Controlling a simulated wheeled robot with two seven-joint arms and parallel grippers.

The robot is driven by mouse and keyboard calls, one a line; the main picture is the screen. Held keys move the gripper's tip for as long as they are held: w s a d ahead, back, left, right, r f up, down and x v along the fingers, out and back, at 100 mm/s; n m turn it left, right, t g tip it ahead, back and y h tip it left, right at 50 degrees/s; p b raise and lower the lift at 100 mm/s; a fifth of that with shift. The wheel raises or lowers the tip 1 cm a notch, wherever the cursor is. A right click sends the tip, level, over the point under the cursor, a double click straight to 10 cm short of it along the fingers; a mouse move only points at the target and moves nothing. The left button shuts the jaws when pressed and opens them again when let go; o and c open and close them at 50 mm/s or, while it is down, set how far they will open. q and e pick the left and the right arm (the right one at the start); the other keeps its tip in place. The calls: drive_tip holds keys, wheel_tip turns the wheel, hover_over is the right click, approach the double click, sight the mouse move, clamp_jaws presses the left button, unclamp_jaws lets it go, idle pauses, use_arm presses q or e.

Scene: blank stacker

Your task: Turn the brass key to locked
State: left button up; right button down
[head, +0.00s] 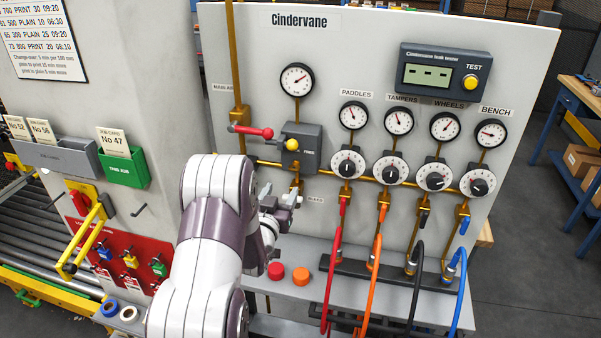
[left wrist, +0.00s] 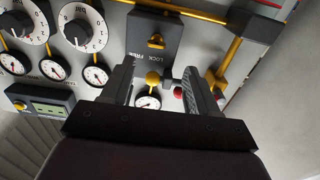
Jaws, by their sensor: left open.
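The brass key (left wrist: 155,42) sits on a dark lock box (left wrist: 140,25) marked LOCK and FREE, seen upside down in the left wrist view. I cannot tell clearly which mark it points to. In the head view the dark box (head: 313,138) is on the panel, with its FREE mark showing; I cannot make out the key there. My left gripper (head: 285,200) is in front of the panel, just below the box. In the left wrist view its two fingers (left wrist: 160,83) are apart and empty, and the key lies beyond their tips. My right gripper is not in view.
Brass pipes, gauges and dials (head: 347,163) fill the panel to the right. Coloured hoses (head: 378,255) hang below. Red and orange caps (head: 301,276) lie on the shelf.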

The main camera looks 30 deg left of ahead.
sight(293, 170)
use_arm(q)
drive_tip(key=p+x, duration=0.1)
drive_tip(key=x, duration=0.1)
drive_tip(key=p+x, duration=0.1)
drive_tip(key=x, duration=0.2)
drive_tip(key=d+r+x, duration=0.1)
drive_tip(key=x, duration=0.1)
drive_tip(key=shift+w+p, duration=0.4)
drive_tip(key=shift+w, duration=0.05)
drive_tip(key=shift+w+a+f, duration=0.1)
drive_tip(key=shift+w+a, duration=0.15)
drive_tip(key=shift+w, duration=0.2)
drive_tip(key=shift+w+a+f, duration=0.15)
drive_tip(key=shift+w+a, duration=0.1)
drive_tip(key=shift+w, duration=0.2)
drive_tip(key=shift+w+a+f, duration=0.15)
drive_tip(key=shift+w+a, duration=0.1)
drive_tip(key=shift+s+d, duration=0.15)
drive_tip(key=shift+d, duration=0.1)
drive_tip(key=shift+c, duration=0.9)
drive_tip(key=shift+r, duration=0.2)
drive_tip(key=c, duration=0.5)
drive_tip(key=shift+f, duration=0.1)
drive_tip(key=c, duration=0.4)
